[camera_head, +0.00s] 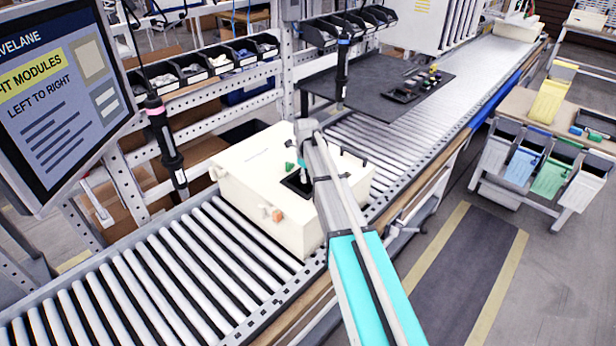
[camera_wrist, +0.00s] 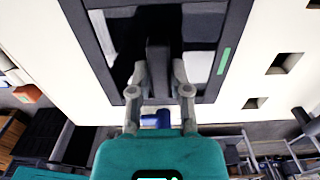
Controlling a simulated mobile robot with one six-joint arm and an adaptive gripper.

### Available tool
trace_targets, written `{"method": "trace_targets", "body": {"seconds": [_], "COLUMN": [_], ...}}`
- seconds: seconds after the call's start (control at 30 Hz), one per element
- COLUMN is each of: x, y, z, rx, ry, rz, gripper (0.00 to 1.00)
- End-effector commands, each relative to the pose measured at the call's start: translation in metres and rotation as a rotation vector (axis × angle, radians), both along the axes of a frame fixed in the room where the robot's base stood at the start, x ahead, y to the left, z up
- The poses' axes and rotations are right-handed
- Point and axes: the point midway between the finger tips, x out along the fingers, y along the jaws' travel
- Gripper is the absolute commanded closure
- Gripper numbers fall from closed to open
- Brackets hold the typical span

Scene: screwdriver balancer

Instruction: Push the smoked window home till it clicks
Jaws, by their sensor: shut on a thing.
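A cream box (camera_head: 262,217) sits on the roller conveyor, with a dark-framed opening (camera_head: 296,182) in its top, partly hidden by my arm. In the wrist view the black frame (camera_wrist: 92,55) surrounds a dark, glossy area with pale grey patches; I cannot tell the smoked window's edges from it. My gripper (camera_wrist: 159,72) is over this framed area, its two grey fingers shut on a dark narrow piece (camera_wrist: 158,58). I cannot tell whether this piece belongs to the window or how deep it sits.
A green strip (camera_wrist: 224,61) marks the frame's right side. Two square holes (camera_wrist: 285,63) lie in the cream surface to the right. A hanging screwdriver (camera_head: 165,140) is left of the box, another (camera_head: 343,70) behind it. Empty rollers (camera_head: 150,285) lie in front.

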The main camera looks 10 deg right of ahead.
Motion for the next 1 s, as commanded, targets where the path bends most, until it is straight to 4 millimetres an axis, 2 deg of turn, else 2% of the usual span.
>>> {"method": "trace_targets", "body": {"seconds": [0.47, 0.5, 0.7, 1.0], "x": [0.0009, 0.0008, 0.0006, 0.0004], "y": [0.0001, 0.0001, -0.0001, -0.0003], "z": [-0.0001, -0.0001, -0.0002, -0.0003], "rx": [0.000, 0.000, 0.001, 0.001], "ry": [-0.002, -0.002, -0.001, -0.001], "rz": [0.000, 0.000, 0.000, 0.000], "gripper": [1.00, 0.70, 0.35, 0.35]}}
